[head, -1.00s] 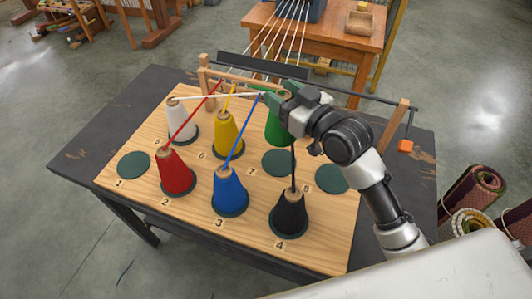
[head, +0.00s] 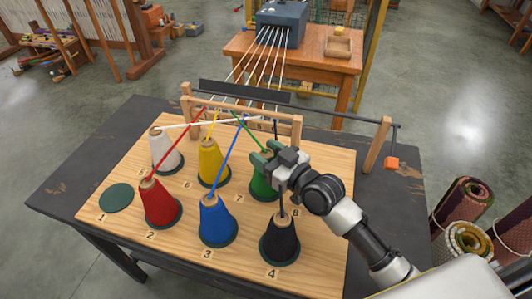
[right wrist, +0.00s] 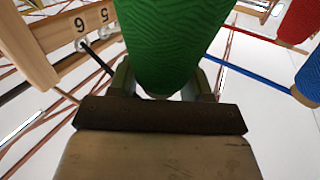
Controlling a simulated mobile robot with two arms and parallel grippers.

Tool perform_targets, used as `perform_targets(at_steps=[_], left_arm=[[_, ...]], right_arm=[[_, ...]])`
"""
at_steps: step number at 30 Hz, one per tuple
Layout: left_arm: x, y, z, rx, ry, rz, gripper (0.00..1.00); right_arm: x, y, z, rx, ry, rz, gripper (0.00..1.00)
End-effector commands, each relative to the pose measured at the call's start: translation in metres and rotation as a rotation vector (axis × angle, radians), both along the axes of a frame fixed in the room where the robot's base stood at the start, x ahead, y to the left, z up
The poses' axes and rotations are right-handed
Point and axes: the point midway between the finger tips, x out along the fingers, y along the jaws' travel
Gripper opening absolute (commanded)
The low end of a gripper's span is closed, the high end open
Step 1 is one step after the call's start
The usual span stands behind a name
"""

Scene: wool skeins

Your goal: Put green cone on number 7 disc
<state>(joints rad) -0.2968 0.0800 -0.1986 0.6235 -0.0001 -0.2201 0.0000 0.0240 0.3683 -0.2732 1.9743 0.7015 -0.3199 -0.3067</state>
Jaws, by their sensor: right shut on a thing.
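The green cone (head: 262,186) stands upright over the number 7 disc (head: 264,197), whose dark edge shows around its base. I cannot tell whether the base rests on the disc or hangs just above it. My right gripper (head: 266,160) is shut on the cone near its narrow top. In the right wrist view the green cone (right wrist: 165,45) fills the space between the fingers (right wrist: 162,88). The printed 7 (head: 238,198) shows just left of the disc. My left gripper is not in view.
Yellow (head: 212,163), blue (head: 216,220) and black (head: 280,238) cones stand close around the green one. Red (head: 160,203) and white (head: 166,153) cones are further left. Disc 1 (head: 116,198) is bare. A wooden thread rack (head: 297,128) stands behind, with taut threads crossing above the cones.

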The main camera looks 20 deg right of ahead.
Motion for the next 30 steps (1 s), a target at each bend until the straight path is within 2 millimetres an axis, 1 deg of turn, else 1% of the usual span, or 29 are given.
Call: perform_targets(at_steps=[2, 3, 8, 17, 20, 23, 30], left_arm=[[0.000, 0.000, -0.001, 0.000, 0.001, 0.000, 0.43], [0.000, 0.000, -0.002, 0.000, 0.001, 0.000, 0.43], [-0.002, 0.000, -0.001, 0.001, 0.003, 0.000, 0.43], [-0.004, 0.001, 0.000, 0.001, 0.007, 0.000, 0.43], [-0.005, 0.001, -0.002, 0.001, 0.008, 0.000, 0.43], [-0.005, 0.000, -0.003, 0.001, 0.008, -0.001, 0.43], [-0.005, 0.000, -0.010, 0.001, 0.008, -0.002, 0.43]], right_arm=[[0.000, 0.000, -0.001, 0.000, -0.002, 0.000, 0.06], [0.000, 0.000, -0.002, -0.001, 0.000, 0.000, 0.51], [0.000, 0.000, -0.001, -0.001, 0.000, 0.000, 0.75], [0.000, 0.000, 0.001, 0.000, -0.001, 0.000, 0.75], [-0.006, -0.004, -0.001, -0.001, 0.000, -0.001, 0.75], [-0.020, -0.012, -0.001, -0.004, 0.000, -0.001, 0.75], [-0.065, -0.036, -0.002, -0.005, 0.002, 0.000, 0.75]])
